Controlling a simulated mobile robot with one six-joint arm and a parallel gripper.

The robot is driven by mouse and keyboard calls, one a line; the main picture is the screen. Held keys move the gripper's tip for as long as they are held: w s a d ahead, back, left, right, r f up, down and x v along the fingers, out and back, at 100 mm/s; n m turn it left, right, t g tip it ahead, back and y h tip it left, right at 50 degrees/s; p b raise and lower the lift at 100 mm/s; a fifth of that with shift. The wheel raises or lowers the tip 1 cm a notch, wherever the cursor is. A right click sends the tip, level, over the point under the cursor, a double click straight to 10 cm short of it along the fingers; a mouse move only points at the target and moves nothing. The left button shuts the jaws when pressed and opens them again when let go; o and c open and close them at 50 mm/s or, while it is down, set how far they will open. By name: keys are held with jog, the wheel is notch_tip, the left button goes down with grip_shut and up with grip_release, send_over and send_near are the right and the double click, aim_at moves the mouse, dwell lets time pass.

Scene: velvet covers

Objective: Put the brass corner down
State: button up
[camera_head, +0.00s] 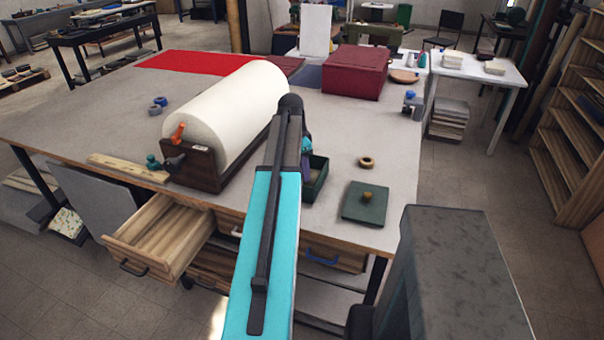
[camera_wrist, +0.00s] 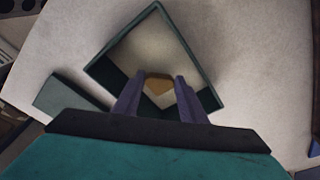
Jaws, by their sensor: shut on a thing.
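My gripper (camera_wrist: 158,92) is shut on the brass corner (camera_wrist: 158,82), a small golden piece between the purple fingertips in the wrist view. The piece is over the open dark green box (camera_wrist: 112,52); I cannot tell how high above its floor. In the head view the box (camera_head: 317,187) stands near the table's front edge, partly behind my arm. My fingers there are mostly hidden by the arm, and the brass corner does not show.
A green lid (camera_head: 371,203) with a knob lies right of the box, with a tan ring (camera_head: 367,162) behind it. A large cream roll (camera_head: 235,105) on a wooden stand is to the left. An open drawer (camera_head: 160,232) juts out in front. A red case (camera_head: 355,72) stands behind.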

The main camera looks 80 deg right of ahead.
jog(key=shift+f, duration=1.2)
jog(key=o, duration=1)
jog(key=shift+f, duration=0.1)
jog(key=shift+r, duration=0.25)
jog(key=shift+w+a+r+b, duration=0.15)
jog(key=shift+w+r+b, duration=0.15)
jog(key=shift+r, duration=1.65)
jog(key=shift+w+a+r+b, duration=0.2)
jog(key=shift+r+b, duration=0.25)
jog(key=shift+r, duration=1.5)
jog(key=shift+w+a+r+b, duration=0.15)
jog(key=shift+w+r+b, duration=0.15)
jog(key=shift+r, duration=1.65)
